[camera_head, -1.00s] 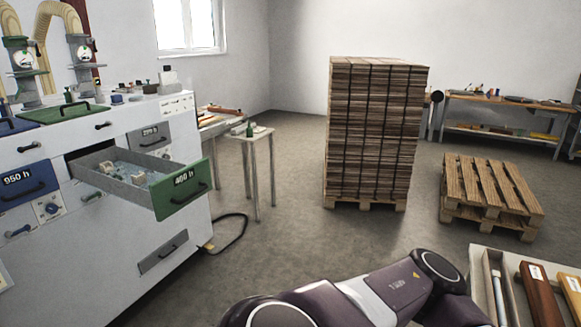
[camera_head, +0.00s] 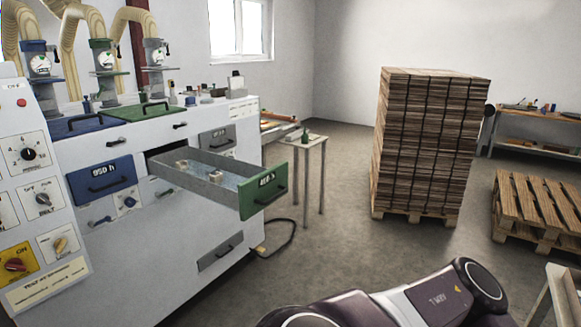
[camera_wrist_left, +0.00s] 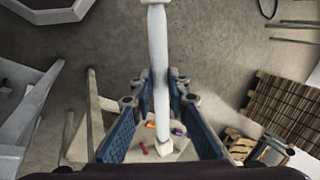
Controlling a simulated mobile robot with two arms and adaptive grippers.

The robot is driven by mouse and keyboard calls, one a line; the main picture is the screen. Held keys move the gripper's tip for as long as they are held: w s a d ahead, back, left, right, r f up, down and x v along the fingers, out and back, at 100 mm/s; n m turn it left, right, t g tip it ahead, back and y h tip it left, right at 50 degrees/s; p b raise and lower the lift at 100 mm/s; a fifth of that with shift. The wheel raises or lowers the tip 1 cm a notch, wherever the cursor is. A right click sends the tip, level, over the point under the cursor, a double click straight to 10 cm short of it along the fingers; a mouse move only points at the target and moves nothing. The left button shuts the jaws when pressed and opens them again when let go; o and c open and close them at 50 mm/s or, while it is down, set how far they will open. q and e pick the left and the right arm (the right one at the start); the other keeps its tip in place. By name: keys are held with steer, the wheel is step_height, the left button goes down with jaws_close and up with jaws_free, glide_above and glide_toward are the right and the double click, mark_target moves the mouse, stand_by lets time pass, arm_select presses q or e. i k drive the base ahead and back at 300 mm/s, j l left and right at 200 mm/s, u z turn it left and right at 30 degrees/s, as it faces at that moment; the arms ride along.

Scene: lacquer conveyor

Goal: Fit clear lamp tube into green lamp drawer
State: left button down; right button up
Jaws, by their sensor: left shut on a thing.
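The green lamp drawer (camera_head: 264,190), its front marked 400 h, is pulled out of the white machine in the head view. Small pale fittings sit on its grey floor, and no tube lies in it. My left gripper (camera_wrist_left: 158,95) shows in the left wrist view with its blue fingers on both sides of a long whitish tube with pale ends, the lamp tube (camera_wrist_left: 157,50). It is shut on the tube, which runs lengthwise through the picture, above the floor. Neither the tube nor the left gripper shows in the head view. My right gripper is in no view.
A closed blue drawer (camera_head: 103,182) marked 950 h is left of the green one, and a grey drawer (camera_head: 216,140) is behind it. A small side table (camera_head: 312,143) stands beyond. A strapped stack of boards (camera_head: 428,145) and pallets (camera_head: 540,205) stand right.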

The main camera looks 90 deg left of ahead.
mark_target(199, 176)
steer(key=k+u, duration=0.1)
steer(key=u, duration=1.55)
steer(key=j+u, duration=0.1)
steer(key=u, duration=0.3)
steer(key=i+u, duration=0.1)
steer(key=u, duration=0.75)
